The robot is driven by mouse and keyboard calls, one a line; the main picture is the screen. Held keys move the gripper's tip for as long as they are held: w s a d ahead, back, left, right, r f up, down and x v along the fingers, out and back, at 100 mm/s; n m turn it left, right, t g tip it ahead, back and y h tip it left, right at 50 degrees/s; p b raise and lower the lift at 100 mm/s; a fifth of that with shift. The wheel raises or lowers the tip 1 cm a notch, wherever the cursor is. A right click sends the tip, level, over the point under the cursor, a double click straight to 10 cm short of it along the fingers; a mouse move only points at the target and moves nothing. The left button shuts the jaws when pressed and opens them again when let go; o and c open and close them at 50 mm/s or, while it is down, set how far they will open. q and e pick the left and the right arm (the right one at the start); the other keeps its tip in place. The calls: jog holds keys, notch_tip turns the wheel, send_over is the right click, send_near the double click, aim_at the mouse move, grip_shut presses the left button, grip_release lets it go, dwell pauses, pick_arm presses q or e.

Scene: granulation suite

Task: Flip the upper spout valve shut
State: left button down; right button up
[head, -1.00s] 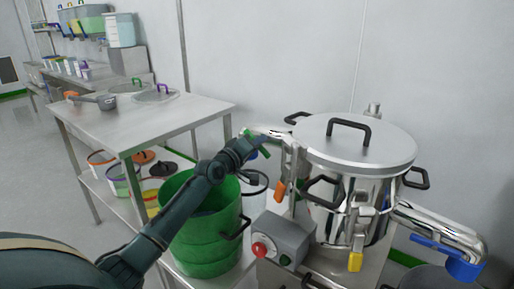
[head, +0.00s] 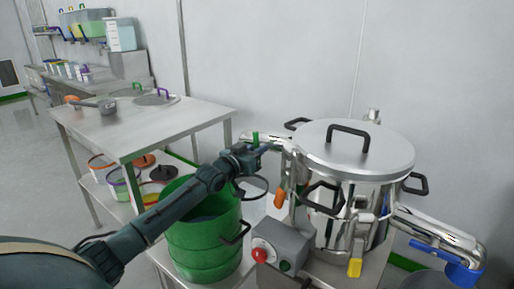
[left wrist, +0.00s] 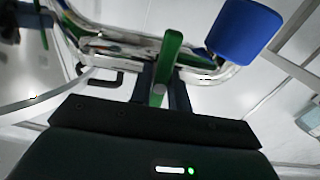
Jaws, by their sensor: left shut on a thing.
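The upper spout (head: 266,144) is a polished pipe leaving the left of the steel vessel (head: 330,215) near its top. Its green valve lever (head: 255,138) stands roughly upright above the pipe in the head view. My left gripper (head: 262,149) is at the lever. In the left wrist view the green lever (left wrist: 171,55) runs between the two dark fingers of my left gripper (left wrist: 161,82), which are shut on it. A blue end piece (left wrist: 245,30) is beside the pipe there; it is hidden in the head view. My right gripper is out of view.
A green drum (head: 203,240) stands below my left arm. A grey control box (head: 283,242) with a red button is in front of the vessel. A lower spout (head: 440,232) with a blue lever leaves the right side. A steel table (head: 145,125) stands left.

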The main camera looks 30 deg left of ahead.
pick_arm(q)
jog(key=shift+m, duration=0.6)
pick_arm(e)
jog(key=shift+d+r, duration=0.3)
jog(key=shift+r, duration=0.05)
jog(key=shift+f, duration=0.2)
pick_arm(q)
jog(key=c, duration=1.3)
grip_release()
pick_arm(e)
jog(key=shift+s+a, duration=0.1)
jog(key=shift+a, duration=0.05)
pick_arm(q)
jog(key=s, duration=0.4)
jog(key=s+p, duration=0.1)
jog(key=s, duration=0.3)
jog(key=s+a+p, duration=0.1)
jog(key=s, duration=0.4)
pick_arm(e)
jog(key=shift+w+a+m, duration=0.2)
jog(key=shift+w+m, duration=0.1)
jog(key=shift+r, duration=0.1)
